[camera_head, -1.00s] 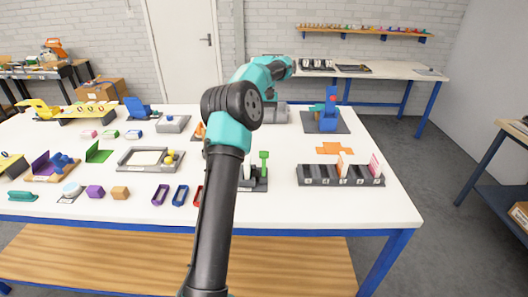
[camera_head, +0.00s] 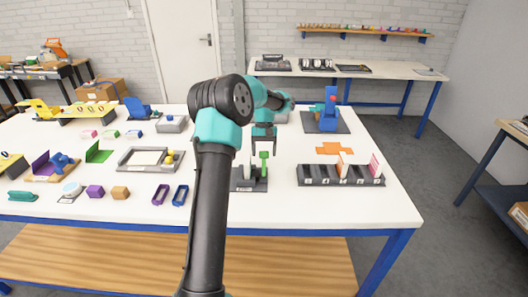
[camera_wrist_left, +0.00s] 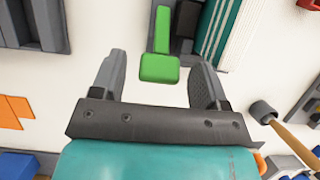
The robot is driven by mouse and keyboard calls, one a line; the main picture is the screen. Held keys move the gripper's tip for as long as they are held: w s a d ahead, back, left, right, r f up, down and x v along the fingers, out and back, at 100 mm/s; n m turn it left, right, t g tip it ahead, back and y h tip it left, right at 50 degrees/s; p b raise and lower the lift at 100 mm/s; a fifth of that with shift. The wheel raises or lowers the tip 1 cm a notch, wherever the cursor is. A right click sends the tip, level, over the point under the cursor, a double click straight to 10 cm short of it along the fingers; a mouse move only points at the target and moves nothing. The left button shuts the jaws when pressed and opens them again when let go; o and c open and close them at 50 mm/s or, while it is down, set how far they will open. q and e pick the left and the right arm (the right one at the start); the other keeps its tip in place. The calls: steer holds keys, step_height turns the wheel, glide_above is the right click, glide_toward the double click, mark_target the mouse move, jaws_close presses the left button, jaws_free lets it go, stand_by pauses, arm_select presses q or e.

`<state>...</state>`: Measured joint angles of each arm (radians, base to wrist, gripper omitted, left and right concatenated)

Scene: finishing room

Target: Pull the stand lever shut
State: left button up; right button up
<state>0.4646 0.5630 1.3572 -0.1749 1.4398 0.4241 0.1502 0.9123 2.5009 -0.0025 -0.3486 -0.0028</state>
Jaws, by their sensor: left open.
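The stand lever (camera_head: 264,158) is a green upright bar with a wider green block at its top, set on a low dark grey stand (camera_head: 258,185). My left gripper (camera_head: 264,148) points down at the lever from above, open and empty. In the left wrist view the lever's green head (camera_wrist_left: 160,69) lies between the open fingers (camera_wrist_left: 159,82), with a gap on both sides and no clear contact. A striped teal and white thing (camera_wrist_left: 218,25) sits beside the lever. My arm hides part of the stand in the head view.
A dark slotted rack (camera_head: 318,176) with upright cards stands right of the lever stand. An orange flat piece (camera_head: 335,148) and a blue device (camera_head: 327,121) lie behind it. A grey tray (camera_head: 130,161) and blue frame (camera_head: 181,195) are to the left.

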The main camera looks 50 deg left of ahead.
arm_select(q)
jaws_close()
stand_by(0.8)
steer(key=shift+d, duration=0.1)
